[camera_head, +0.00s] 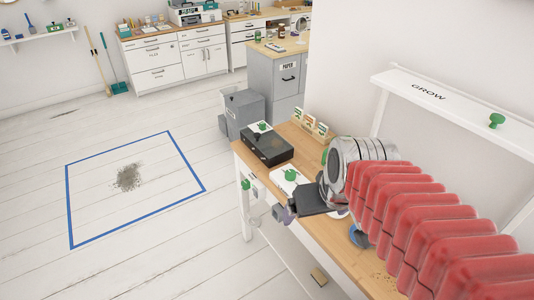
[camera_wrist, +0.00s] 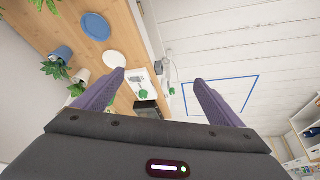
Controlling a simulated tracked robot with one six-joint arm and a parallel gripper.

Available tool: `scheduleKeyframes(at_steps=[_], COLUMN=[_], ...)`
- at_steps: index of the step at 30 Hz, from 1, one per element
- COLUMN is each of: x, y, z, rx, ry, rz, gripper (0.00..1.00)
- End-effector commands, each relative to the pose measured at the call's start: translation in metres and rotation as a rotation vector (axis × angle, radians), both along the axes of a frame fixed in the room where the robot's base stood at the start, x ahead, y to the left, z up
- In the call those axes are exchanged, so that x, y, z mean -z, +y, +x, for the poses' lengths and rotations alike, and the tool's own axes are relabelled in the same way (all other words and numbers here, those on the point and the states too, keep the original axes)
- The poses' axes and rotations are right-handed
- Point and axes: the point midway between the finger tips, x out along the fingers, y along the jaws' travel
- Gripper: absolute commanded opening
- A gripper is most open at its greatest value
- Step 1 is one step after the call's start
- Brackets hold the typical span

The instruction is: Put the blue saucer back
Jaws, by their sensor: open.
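The blue saucer (camera_wrist: 96,26) lies flat on the wooden desk in the wrist view. In the head view it shows partly beside my red arm (camera_head: 358,236), which hides some of it. A paler round disc (camera_wrist: 113,59) lies next to it on the desk, apart from it. My gripper (camera_wrist: 158,78) is open and empty, its two purple fingers wide apart with nothing between them. In the head view my gripper (camera_head: 284,213) is at the desk's front edge, left of the saucer and apart from it.
Potted plants (camera_wrist: 60,58) stand along one side of the desk in the wrist view. A black box (camera_head: 267,146) and a white card with a green knob (camera_head: 290,176) are on the desk. A shelf marked GROW (camera_head: 430,92) hangs above. The floor at left is open.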

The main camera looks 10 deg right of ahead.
Motion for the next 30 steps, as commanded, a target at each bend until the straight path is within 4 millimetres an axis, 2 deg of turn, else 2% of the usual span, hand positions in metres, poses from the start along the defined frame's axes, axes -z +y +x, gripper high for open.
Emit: scheduleKeyframes(at_steps=[3,9,30], x=[-0.012,-0.022,-0.023], y=[0.025,0.047,0.050], z=[-0.016,-0.036,-0.040], rx=[-0.028,-0.047,-0.047], ry=[-0.032,-0.061,-0.065], rz=[0.004,0.014,0.017], gripper=[0.90,0.90,0.90])
